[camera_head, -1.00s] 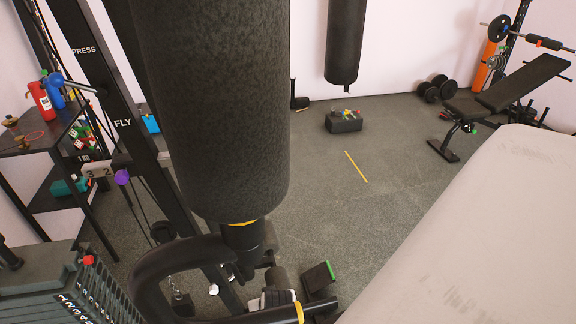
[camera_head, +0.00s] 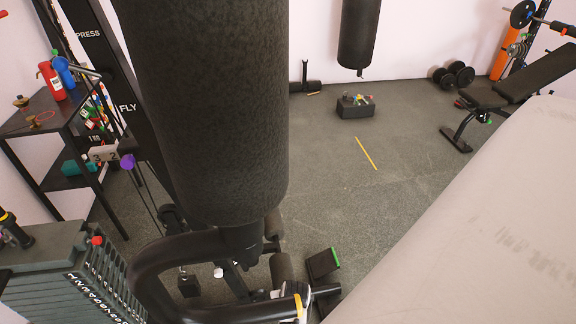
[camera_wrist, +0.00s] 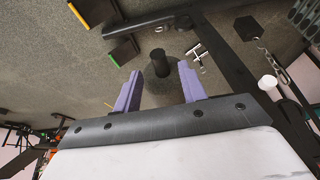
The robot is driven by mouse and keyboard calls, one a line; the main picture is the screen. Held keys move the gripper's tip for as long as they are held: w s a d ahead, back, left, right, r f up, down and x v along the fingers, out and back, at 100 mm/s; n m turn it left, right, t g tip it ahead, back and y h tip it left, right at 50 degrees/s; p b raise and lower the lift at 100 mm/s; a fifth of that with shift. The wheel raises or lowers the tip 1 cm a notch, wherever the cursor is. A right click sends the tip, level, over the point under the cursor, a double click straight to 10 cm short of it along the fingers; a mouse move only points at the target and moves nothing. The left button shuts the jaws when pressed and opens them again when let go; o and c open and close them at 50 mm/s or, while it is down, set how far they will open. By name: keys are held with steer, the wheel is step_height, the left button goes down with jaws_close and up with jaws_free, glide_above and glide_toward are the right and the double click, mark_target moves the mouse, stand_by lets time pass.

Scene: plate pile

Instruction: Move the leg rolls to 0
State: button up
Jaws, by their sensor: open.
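In the wrist view my gripper (camera_wrist: 159,74) is open, its two purple fingers apart with no object held. A short black cylinder (camera_wrist: 160,62), which looks like a leg roll, shows between and beyond the fingertips; how far away it is, I cannot tell. In the head view, dark rolls (camera_head: 281,268) that may be the leg rolls sit low on the gym machine, behind a thick curved black bar (camera_head: 165,258). They are partly hidden. My gripper is not visible in the head view.
A large black padded cylinder (camera_head: 205,110) blocks much of the head view. A green-edged pad (camera_head: 322,263) stands near the rolls. A weight stack (camera_head: 70,275) is at lower left, a shelf (camera_head: 40,120) at left. Open floor (camera_head: 330,190) lies beyond, with a bench (camera_head: 505,95) at far right.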

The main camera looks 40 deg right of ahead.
steer(key=shift+x, duration=1.4)
jaws_close()
